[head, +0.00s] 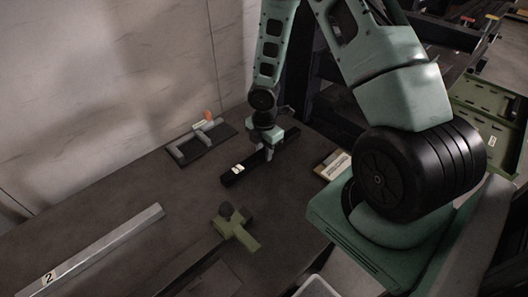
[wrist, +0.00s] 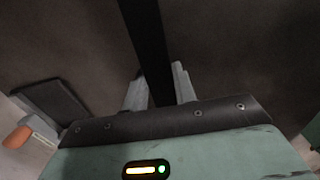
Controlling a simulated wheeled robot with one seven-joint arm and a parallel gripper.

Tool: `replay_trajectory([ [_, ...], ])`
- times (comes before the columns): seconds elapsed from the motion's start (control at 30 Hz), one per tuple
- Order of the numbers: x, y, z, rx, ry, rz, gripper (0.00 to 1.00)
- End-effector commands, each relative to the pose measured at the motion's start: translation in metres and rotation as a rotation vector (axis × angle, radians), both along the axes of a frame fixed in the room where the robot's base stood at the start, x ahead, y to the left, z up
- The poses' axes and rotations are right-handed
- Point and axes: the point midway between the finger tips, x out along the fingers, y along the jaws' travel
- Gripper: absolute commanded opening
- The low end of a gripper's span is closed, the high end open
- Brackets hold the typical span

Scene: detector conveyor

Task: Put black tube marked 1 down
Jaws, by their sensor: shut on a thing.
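The black tube (head: 235,173) is a long dark bar with a white label near its lower left end; the mark is too small to read. My gripper (head: 268,150) is shut around the tube near its middle. In the wrist view the tube (wrist: 148,45) runs between the two grey fingers of my gripper (wrist: 158,88) and out of the top of the picture. The tube lies low, at or close above the dark table top (head: 150,195); I cannot tell whether it touches. My fingers hide part of it.
A grey bracket on a black plate (head: 198,143), with an orange knob, stands at the back left. A green tool (head: 235,228) lies in front of the tube. A grey bar marked 2 (head: 95,250) lies at the front left. A small box (head: 332,165) is to the right.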

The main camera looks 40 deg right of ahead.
Motion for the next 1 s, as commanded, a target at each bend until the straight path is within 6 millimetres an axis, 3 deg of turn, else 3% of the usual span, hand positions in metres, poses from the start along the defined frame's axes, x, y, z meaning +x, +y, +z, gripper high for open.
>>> replay_trajectory([
  [0.43, 0.000, 0.000, -0.008, -0.001, -0.001, 0.000, 0.00],
  [0.47, 0.000, 0.000, -0.008, -0.001, 0.000, 0.000, 0.33],
  [0.53, 0.000, 0.000, -0.007, 0.000, 0.000, 0.000, 0.49],
  [0.83, 0.000, 0.000, -0.005, 0.000, -0.001, 0.000, 0.49],
  [1.0, 0.001, -0.001, 0.013, 0.000, -0.004, -0.004, 0.49],
])
